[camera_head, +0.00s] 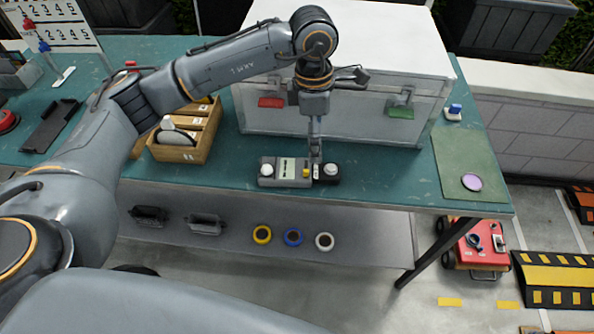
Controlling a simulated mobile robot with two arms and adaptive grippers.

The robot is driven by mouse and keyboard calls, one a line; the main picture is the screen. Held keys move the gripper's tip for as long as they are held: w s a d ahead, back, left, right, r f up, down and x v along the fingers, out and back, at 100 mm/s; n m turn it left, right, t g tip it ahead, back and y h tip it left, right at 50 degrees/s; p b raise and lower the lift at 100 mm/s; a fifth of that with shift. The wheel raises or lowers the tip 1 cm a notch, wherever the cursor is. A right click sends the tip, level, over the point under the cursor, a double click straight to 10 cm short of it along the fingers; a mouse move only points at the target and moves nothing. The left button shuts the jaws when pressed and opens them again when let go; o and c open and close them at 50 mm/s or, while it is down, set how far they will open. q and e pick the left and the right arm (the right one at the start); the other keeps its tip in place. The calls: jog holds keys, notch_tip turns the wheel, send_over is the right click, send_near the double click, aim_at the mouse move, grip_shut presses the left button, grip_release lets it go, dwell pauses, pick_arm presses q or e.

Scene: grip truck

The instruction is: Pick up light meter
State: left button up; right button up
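A grey hand-held device with a small display, a yellow button and a dark end with a white dome, which looks like the light meter (289,171), lies flat near the front edge of the green table. My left gripper (316,158) points straight down over its right half, close to the dark end. The fingers show edge-on as one narrow strip, so their opening and any contact with the meter cannot be told. My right gripper is not in view.
A big white case (345,60) with red and green latches stands right behind the meter. A wooden box (205,150) with items is to the left. A green mat (465,155) with a purple disc lies right. Coloured rolls sit on the lower shelf (365,235).

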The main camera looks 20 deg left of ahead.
pick_arm(q)
jog(key=a, duration=0.2)
jog(key=p, duration=0.2)
send_over(307, 168)
jog(key=shift+y, duration=0.4)
jog(key=f, duration=0.8)
jog(key=shift+s, duration=0.35)
notch_tip(307, 168, down, 4)
jog(key=shift+w+p, duration=0.15)
jog(key=shift+p, duration=0.9)
jog(key=shift+f, duration=0.65)
jog(key=c, duration=1.5)
jog(key=shift+r, duration=0.1)
